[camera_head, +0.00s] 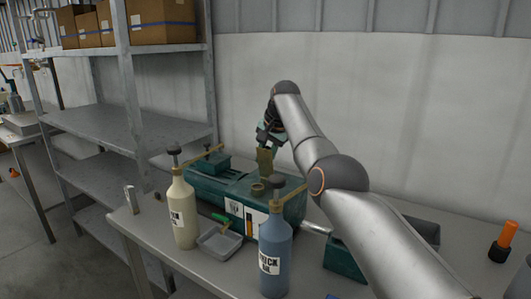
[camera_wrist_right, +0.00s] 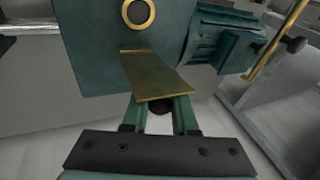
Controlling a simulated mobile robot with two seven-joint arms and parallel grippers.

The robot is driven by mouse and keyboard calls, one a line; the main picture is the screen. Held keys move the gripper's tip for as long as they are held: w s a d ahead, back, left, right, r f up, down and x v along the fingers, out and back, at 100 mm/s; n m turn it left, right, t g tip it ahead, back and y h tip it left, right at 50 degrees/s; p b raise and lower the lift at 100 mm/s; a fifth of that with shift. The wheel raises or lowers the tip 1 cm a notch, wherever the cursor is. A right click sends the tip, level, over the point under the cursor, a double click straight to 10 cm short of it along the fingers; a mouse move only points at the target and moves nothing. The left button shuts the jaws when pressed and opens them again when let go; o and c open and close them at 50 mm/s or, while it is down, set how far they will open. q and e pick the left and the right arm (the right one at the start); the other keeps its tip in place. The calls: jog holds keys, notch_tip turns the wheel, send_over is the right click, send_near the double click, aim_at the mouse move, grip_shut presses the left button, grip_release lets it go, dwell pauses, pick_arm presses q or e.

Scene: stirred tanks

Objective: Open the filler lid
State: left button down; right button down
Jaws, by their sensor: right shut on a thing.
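The filler lid (camera_head: 264,160) is a flat brass plate on top of the dark green machine housing (camera_head: 240,193). It stands raised, roughly upright, behind a round brass filler neck (camera_head: 257,189). In the right wrist view the lid (camera_wrist_right: 152,72) extends from its edge on the green housing towards my fingers, and the brass ring (camera_wrist_right: 138,12) shows beyond it. My right gripper (camera_head: 268,138) is above the machine, shut on the free end of the lid; its fingers (camera_wrist_right: 158,104) sit at that end, partly hidden under the plate. My left gripper is not in view.
A cream bottle (camera_head: 184,215) and a blue bottle (camera_head: 275,258) with pump tops stand at the table's front. A grey tray (camera_head: 219,243) with a green-handled tool lies between them. An orange-and-black object (camera_head: 503,242) stands at right. Metal shelving (camera_head: 130,90) rises at left.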

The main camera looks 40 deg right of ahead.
jog(key=shift+a+f, duration=0.1)
jog(key=shift+a, duration=0.1)
dwell(0.3)
jog(key=c, duration=1.1)
grip_release()
jog(key=o, duration=0.4)
jog(key=shift+d, duration=0.1)
jog(key=b+v, duration=0.1)
jog(key=v, duration=1.1)
jog(key=shift+s+r, duration=0.1)
jog(key=shift+r, duration=0.2)
jog(key=shift+f, duration=0.1)
